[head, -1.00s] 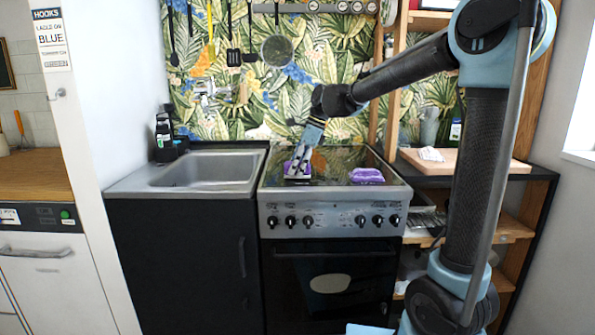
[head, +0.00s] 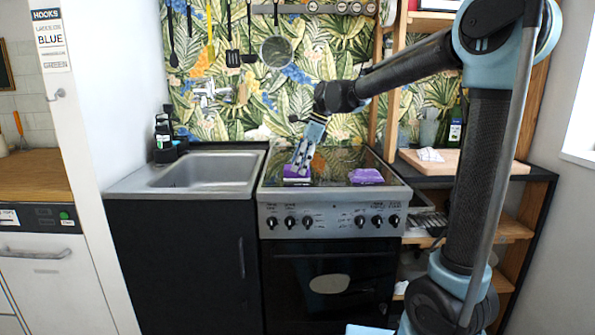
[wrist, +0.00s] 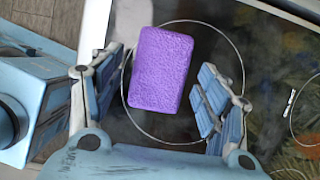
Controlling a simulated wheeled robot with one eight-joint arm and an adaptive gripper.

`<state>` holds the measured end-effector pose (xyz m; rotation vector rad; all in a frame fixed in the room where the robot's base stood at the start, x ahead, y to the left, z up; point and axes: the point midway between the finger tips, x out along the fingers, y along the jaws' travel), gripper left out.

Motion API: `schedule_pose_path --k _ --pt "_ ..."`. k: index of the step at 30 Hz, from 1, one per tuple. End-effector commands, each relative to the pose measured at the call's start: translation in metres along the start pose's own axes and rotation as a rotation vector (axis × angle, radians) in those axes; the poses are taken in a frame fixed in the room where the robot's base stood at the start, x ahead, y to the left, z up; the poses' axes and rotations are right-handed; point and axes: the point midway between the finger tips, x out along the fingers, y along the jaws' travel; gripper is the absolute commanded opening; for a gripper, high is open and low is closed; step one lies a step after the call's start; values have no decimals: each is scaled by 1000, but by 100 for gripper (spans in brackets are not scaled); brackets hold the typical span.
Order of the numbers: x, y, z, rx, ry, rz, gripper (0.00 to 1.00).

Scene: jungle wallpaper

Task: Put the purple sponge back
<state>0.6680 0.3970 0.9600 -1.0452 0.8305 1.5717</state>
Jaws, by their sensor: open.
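A purple sponge (head: 297,173) lies flat on the glass cooktop (head: 330,165), toward its left side. It also shows in the wrist view (wrist: 160,69), lying across a burner ring, between the two fingers with a gap to each. My gripper (head: 301,168) points down just above this sponge, with its blue fingers spread apart and nothing held; it is also in the wrist view (wrist: 160,105). A second purple sponge-like block (head: 366,176) lies on the right part of the cooktop. I cannot tell which of the two the task means.
A steel sink (head: 195,168) is left of the stove, with dark bottles (head: 163,138) at its back left corner. Utensils hang on the leafy wall behind.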

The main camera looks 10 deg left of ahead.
Motion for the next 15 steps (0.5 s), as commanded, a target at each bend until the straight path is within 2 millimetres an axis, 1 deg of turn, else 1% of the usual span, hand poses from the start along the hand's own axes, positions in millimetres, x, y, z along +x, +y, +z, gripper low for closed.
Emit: schedule_pose_path --k 3,9,12,15 --pt "-23 0 1 0 0 0 69" --pt "-61 0 1 0 0 -1 69" --pt "-76 0 1 -1 0 -1 69" --pt "-86 0 1 -1 0 -1 69"
